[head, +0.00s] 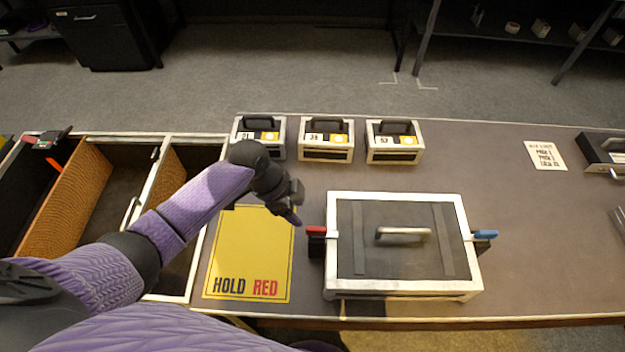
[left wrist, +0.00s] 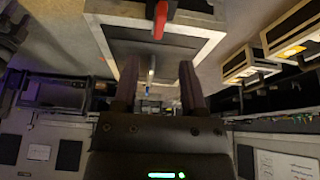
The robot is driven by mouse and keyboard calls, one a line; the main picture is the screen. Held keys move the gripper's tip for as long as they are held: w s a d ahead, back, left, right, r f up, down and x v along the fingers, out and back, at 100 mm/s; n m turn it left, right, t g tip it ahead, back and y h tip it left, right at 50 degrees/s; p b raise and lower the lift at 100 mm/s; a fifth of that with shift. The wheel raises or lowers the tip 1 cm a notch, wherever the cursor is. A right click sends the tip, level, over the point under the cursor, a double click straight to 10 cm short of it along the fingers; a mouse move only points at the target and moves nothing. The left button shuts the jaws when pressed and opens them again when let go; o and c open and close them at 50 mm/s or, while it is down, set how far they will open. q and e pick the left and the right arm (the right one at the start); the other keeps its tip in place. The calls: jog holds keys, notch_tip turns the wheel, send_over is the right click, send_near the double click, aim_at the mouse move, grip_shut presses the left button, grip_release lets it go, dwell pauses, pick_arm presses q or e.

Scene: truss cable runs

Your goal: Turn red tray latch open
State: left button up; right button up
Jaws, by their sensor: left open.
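The tray is a dark-lidded box with a white frame (head: 333,270) and a metal handle (head: 403,235) on top. The red latch (head: 316,231) sits on its left side, and a blue latch (head: 485,234) is on its right side. My left gripper (head: 291,208) is just left of the tray, above and beside the red latch, apart from it. In the left wrist view its two fingers (left wrist: 158,85) are spread with nothing held between them. The red latch (left wrist: 160,20) shows there beyond the fingertips, at the top. My right gripper is not in view.
A yellow card (head: 248,250) reading HOLD RED lies under my left gripper. Three small numbered cases (head: 326,140) stand along the back edge. A divided bin (head: 75,205) is at the left. A paper note (head: 545,156) lies at the right. The table right of the tray is mostly clear.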

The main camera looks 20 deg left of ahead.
aim_at(315, 228)
pick_arm(q)
jog(key=b+x, duration=0.3)
jog(key=x, duration=0.6)
jog(key=shift+w+d+f+b, duration=0.15)
jog(key=shift+d+b, duration=0.1)
jog(key=shift+b, duration=0.15)
grip_shut()
